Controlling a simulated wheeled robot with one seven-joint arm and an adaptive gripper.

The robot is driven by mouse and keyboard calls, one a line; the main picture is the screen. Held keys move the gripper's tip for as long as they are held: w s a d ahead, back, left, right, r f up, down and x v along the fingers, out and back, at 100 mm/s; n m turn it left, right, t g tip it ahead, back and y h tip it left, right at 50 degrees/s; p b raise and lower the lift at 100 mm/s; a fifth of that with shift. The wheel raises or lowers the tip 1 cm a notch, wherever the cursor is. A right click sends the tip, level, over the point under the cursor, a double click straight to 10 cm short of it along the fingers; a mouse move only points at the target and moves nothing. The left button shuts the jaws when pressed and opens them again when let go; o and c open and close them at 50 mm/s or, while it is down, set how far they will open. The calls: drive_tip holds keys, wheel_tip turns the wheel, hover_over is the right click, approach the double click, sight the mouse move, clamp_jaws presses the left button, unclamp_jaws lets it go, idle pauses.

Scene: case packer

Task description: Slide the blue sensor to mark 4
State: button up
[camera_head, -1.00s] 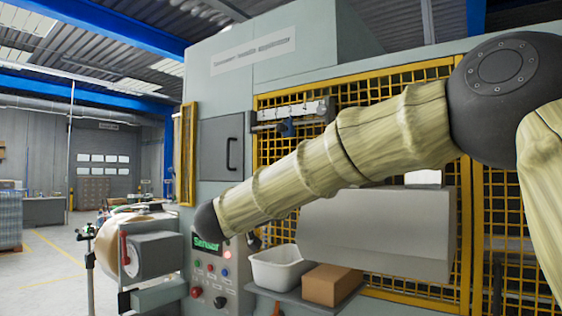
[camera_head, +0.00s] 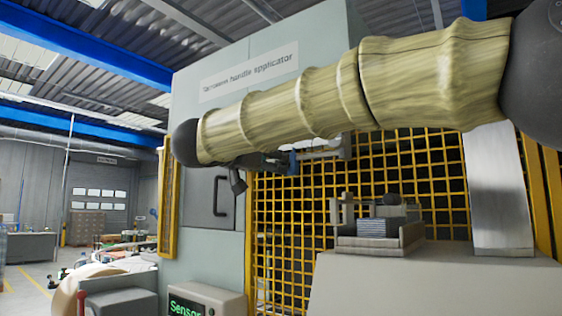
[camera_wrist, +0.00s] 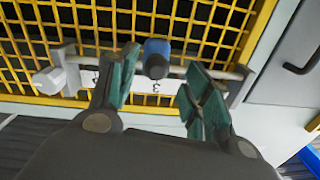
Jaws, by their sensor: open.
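The blue sensor (camera_wrist: 156,58) sits on a pale horizontal rail (camera_wrist: 178,72) in the wrist view. A mark that reads 3 (camera_wrist: 155,87) shows just beside it. Another mark is partly hidden by the left finger, and I cannot read it. My gripper (camera_wrist: 160,68) is open, with its green-padded fingers on either side of the sensor in the picture. A gap shows on both sides; whether the fingertips reach the sensor's depth is unclear. In the head view, a small blue part (camera_head: 293,161) shows below my arm, which hides most of the rail.
Yellow mesh guarding (camera_wrist: 200,25) lies behind the rail. A pale block (camera_wrist: 48,79) is at the rail's left end in the wrist view. A door handle (camera_wrist: 303,52) is at the right. A grey housing (camera_head: 430,285) stands low in front of the mesh in the head view.

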sight(277, 162)
drive_tip(key=w+d, duration=0.1)
drive_tip(key=w+d+p, duration=0.1)
drive_tip(key=shift+w+d+r, duration=0.25)
drive_tip(key=shift+w+r, duration=0.05)
drive_tip(key=shift+r, duration=0.05)
drive_tip(key=shift+w+d+f, duration=0.2)
drive_tip(key=shift+w+f, duration=0.05)
drive_tip(key=shift+w, duration=0.4)
drive_tip(key=shift+s+r, duration=0.1)
drive_tip(key=shift+s, duration=0.15)
drive_tip(key=shift+a, duration=0.15)
clamp_jaws()
drive_tip(key=shift+p, duration=0.3)
